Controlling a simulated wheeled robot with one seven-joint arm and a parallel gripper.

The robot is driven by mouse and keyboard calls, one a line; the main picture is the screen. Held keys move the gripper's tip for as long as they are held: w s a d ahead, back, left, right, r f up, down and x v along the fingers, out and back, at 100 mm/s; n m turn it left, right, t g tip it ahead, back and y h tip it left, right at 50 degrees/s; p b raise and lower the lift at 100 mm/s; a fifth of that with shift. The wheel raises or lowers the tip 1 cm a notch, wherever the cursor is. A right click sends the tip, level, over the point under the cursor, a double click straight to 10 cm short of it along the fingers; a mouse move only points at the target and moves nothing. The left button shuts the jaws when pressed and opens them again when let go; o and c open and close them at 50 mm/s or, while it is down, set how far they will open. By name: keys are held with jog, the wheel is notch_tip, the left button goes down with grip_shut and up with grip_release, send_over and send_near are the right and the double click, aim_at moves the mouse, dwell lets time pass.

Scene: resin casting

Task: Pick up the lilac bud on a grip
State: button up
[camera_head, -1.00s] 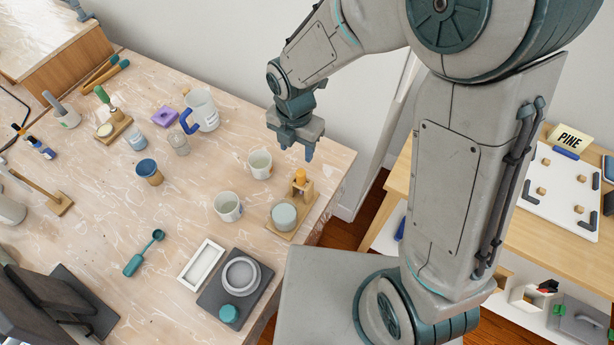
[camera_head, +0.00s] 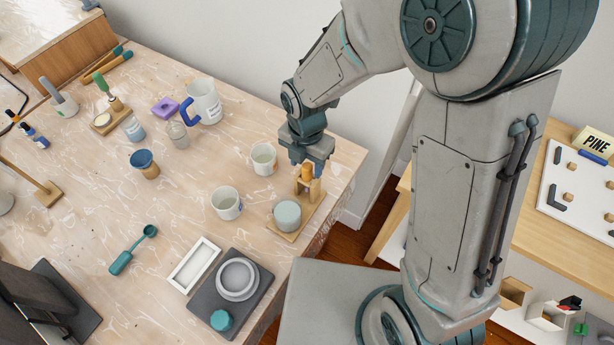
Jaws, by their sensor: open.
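I cannot make out a lilac bud on a grip for sure. The only lilac thing I see is a small flat block (camera_head: 165,107) with a darker middle, lying on the table left of the blue-handled jug. My gripper (camera_head: 306,168) is open and points down at the table's right side. Its fingers are just above or around an orange-topped piece (camera_head: 306,174) on a small wooden stand; I cannot tell whether they touch it. The gripper partly hides the stand's top.
A pale round pot (camera_head: 287,214) stands on the stand's board. Two white cups (camera_head: 263,159) (camera_head: 227,203) are close to its left. A white jug (camera_head: 205,101) stands farther back. A dark plate (camera_head: 216,307) with a grey ring is in front. The table's right edge is near.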

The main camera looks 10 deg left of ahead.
notch_tip(320, 180, down, 3)
jog(key=shift+d+f+b, duration=0.1)
jog(key=shift+b, duration=0.8)
jog(key=c, duration=1.1)
jog(key=shift+o, duration=0.2)
notch_tip(320, 180, up, 10)
jog(key=shift+r, duration=0.1)
